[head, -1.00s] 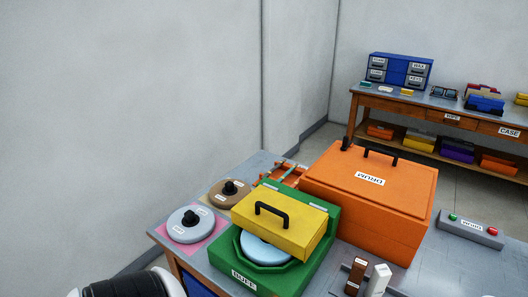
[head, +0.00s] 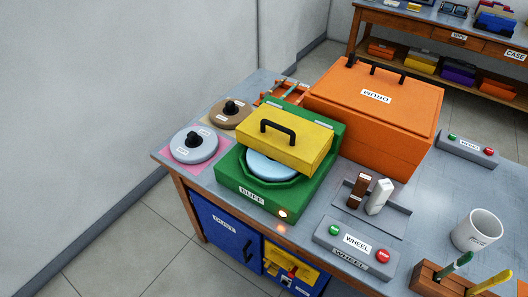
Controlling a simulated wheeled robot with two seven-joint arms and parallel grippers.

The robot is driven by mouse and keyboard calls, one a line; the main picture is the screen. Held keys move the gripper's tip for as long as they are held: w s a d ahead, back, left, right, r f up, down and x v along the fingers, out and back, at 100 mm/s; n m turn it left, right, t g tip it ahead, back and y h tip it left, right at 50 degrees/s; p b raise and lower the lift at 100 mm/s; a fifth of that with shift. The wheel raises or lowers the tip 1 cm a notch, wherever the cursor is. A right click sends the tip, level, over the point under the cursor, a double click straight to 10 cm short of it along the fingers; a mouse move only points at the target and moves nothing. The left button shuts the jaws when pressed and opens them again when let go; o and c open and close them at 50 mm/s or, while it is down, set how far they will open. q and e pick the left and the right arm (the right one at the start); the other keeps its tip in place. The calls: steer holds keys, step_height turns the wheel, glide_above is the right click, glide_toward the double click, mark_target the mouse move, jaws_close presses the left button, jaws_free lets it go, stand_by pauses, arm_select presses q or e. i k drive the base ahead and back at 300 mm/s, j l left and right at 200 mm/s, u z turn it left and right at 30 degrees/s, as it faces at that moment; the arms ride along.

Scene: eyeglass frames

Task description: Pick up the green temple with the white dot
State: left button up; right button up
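I cannot make out a green temple with a white dot for certain in the head view. A thin green piece (head: 290,88) lies over a small orange rack (head: 270,98) behind the green BUFF machine; it is too small to show a dot. Neither of my grippers is in view.
The green BUFF machine (head: 235,190) has a raised yellow lid (head: 300,150). An orange DRUM box (head: 330,115) stands behind it. A WHEEL control box (head: 345,250), a white mug (head: 478,230) and a wooden holder (head: 440,285) with green and yellow handles stand at right.

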mark_target(464, 259)
steer(key=z, duration=1.7)
